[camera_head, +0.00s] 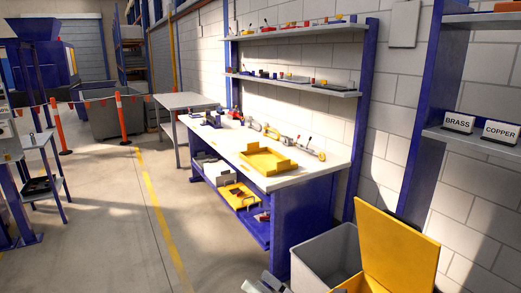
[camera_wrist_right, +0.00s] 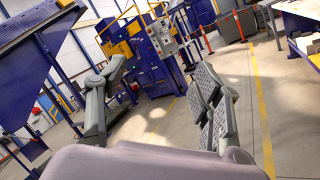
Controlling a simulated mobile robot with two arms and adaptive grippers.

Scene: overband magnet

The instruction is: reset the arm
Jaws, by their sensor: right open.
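My right gripper (camera_head: 265,284) shows only in part at the bottom edge of the head view, in front of the blue workbench and left of the grey bin. In the right wrist view the gripper (camera_wrist_right: 160,72) has its two grey fingers spread wide apart. Nothing is between them, only the floor and distant machinery behind. My left gripper is not in view.
The workbench (camera_head: 310,166) along the wall holds a yellow tray (camera_head: 266,161) and tools. A grey bin (camera_head: 325,262) and a yellow-lidded bin (camera_head: 395,240) stand at the lower right. Open floor (camera_head: 105,215) lies left, beyond a yellow line. Orange posts (camera_head: 121,118) stand farther back.

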